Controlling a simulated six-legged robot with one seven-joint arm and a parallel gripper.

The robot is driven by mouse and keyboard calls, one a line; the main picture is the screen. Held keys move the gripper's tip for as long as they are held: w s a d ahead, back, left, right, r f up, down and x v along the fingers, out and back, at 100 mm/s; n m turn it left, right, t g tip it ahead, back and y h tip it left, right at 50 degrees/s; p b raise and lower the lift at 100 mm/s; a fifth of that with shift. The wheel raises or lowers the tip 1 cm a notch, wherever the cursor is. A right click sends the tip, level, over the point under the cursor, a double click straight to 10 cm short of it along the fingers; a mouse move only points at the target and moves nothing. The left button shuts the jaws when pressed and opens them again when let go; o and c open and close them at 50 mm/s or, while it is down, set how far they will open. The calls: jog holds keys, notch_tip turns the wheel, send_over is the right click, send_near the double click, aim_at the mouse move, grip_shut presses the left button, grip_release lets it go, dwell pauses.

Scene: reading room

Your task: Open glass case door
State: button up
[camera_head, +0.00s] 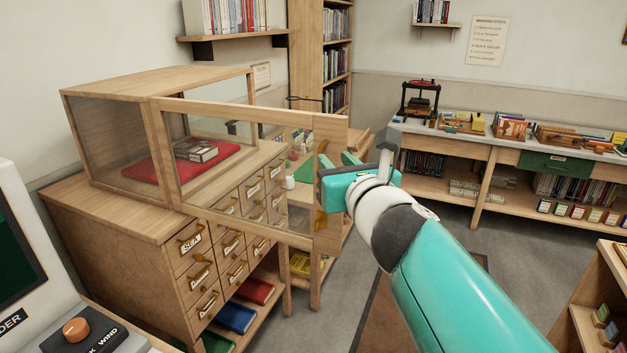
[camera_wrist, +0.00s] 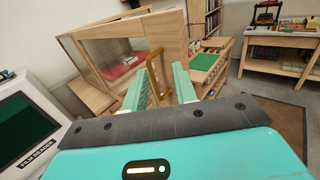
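The wooden glass case (camera_head: 110,96) stands on a drawer cabinet, with a red mat (camera_head: 140,170) and a book (camera_head: 196,150) inside. Its framed glass door (camera_head: 230,112) is swung outward, its free edge extending right past the case. The brass handle (camera_head: 321,221) is on the free-edge stile, partly covered by my gripper in the head view. My gripper (camera_head: 338,163) is at that stile. In the wrist view, the fingers of my gripper (camera_wrist: 161,78) are apart, with the handle (camera_wrist: 152,64) in the gap between them; contact cannot be told.
The labelled drawer cabinet (camera_head: 110,213) is below the door. A film reader (camera_head: 25,250) stands at the near left. A long table (camera_head: 483,135) with books and a press is at the back right.

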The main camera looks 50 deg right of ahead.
jog(key=v, duration=0.7)
jog(key=shift+w+a+f, duration=0.1)
jog(key=shift+a+f, duration=0.05)
dwell(0.7)
jog(key=w+a+f+n+g+y, duration=0.1)
jog(key=w+a+f+n+y, duration=0.35)
jog(key=a+n, duration=0.4)
jog(key=w+a+f+n+g+y, duration=0.2)
jog(key=w+a+f+n+y, duration=0.25)
jog(key=n, duration=0.75)
jog(key=s+a+f+n+g, duration=0.3)
jog(key=a+f+n+g, duration=0.4)
jog(key=n, duration=1.4)
jog(key=a+f, duration=0.3)
jog(key=f, duration=0.1)
jog(key=shift+s+f, duration=0.2)
jog(key=shift+f, duration=0.1)
